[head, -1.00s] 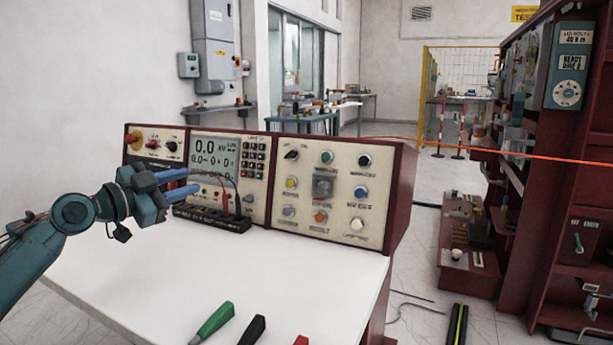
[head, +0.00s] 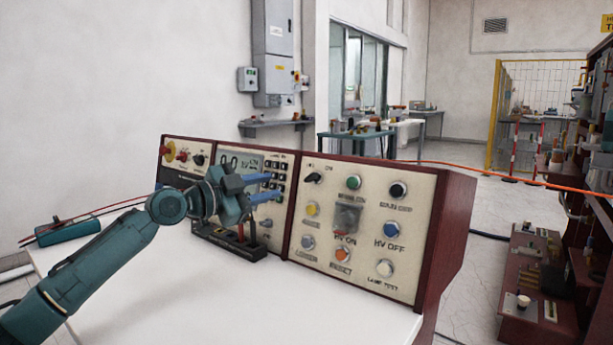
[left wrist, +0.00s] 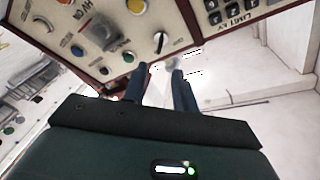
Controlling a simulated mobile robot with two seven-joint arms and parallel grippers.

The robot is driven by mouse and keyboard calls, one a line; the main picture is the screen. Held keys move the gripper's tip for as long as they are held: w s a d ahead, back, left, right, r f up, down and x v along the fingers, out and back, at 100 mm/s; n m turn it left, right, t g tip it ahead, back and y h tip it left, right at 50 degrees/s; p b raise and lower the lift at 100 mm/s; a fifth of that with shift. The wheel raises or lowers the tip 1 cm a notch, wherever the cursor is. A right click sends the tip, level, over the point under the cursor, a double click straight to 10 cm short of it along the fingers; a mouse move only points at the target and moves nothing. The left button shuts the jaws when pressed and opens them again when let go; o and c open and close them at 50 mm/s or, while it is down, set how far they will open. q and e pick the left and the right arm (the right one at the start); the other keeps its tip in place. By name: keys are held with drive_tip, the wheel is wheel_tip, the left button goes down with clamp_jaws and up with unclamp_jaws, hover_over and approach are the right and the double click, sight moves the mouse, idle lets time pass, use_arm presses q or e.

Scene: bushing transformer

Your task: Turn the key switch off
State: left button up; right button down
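The control panel (head: 365,235) stands at the back of the white table. What looks like the key switch, a small black lever switch (head: 313,178), sits at the upper left of its right section. It also shows in the left wrist view (left wrist: 160,40), just beyond the fingertips, with its lever slanted. My left gripper (head: 275,188) is open and empty in front of the panel, its blue fingers pointing right, to the left of the switch. In the left wrist view, the fingers (left wrist: 158,78) are apart with nothing between them. My right gripper is not in view.
Close to the switch are a yellow button (head: 312,208), a green button (head: 353,182) and a dark guarded block (head: 347,217). A black terminal strip (head: 228,243) with leads lies below my gripper. The white table (head: 250,305) is clear in front.

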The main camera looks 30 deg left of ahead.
sight(307, 178)
use_arm(q)
drive_tip(key=p+x, duration=0.1)
drive_tip(key=x, duration=1)
drive_tip(key=shift+p, duration=0.35)
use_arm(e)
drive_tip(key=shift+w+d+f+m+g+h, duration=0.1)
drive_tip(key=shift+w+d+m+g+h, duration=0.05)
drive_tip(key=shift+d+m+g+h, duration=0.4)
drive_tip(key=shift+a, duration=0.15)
use_arm(q)
drive_tip(key=shift+s, duration=0.1)
clamp_jaws()
